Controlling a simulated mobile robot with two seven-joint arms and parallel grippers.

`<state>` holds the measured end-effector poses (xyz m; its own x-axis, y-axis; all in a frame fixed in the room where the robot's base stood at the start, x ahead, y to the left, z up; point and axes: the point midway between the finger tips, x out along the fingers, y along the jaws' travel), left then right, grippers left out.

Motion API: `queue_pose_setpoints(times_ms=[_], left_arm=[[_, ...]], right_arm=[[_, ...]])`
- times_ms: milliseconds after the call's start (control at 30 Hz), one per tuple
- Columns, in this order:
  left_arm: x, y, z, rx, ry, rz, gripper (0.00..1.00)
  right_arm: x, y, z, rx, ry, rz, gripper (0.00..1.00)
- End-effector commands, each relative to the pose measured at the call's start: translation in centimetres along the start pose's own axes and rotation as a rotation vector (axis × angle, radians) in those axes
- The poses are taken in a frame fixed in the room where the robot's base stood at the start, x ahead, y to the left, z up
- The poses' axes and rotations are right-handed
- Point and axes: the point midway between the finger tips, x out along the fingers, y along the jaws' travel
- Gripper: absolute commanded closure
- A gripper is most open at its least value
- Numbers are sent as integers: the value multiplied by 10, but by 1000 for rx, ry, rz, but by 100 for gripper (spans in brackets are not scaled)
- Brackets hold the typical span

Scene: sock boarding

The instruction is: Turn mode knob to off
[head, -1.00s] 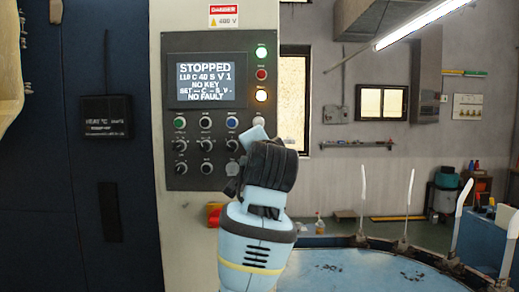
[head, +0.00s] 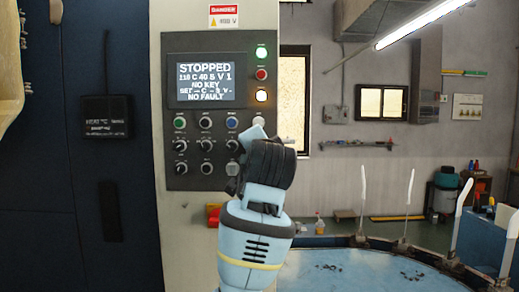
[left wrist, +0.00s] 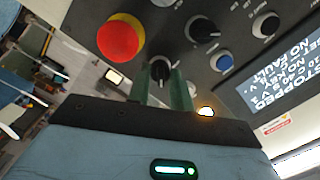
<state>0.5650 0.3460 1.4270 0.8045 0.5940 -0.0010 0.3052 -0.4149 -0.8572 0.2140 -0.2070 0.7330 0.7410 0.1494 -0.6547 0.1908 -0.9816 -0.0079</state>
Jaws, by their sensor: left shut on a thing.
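The control panel (head: 218,105) faces me with its screen (head: 206,80) reading STOPPED, NO KEY and NO FAULT. Rows of knobs and buttons sit below the screen. My left gripper (head: 250,140) is at the panel's lower right and hides part of it. In the left wrist view, the two fingers of this gripper (left wrist: 162,88) are on either side of a black knob with a pale pointer line (left wrist: 160,70), and shut on it. It looks like the mode knob, but its label is not legible. My right gripper is not in view.
A large red push button (left wrist: 121,38) sits close beside the held knob. Other black knobs (left wrist: 204,29) and a blue button (left wrist: 222,63) are near. A round blue table (head: 345,270) with upright pale posts (head: 409,207) stands at the lower right.

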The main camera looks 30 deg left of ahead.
Motion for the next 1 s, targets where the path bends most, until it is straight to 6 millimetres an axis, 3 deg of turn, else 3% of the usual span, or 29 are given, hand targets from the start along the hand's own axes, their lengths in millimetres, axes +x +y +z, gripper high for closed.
queue_pose_setpoints(times_ms=[1000], left_arm=[[0, -1, -1, -679, -31, 52, 100]], right_arm=[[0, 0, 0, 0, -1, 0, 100]])
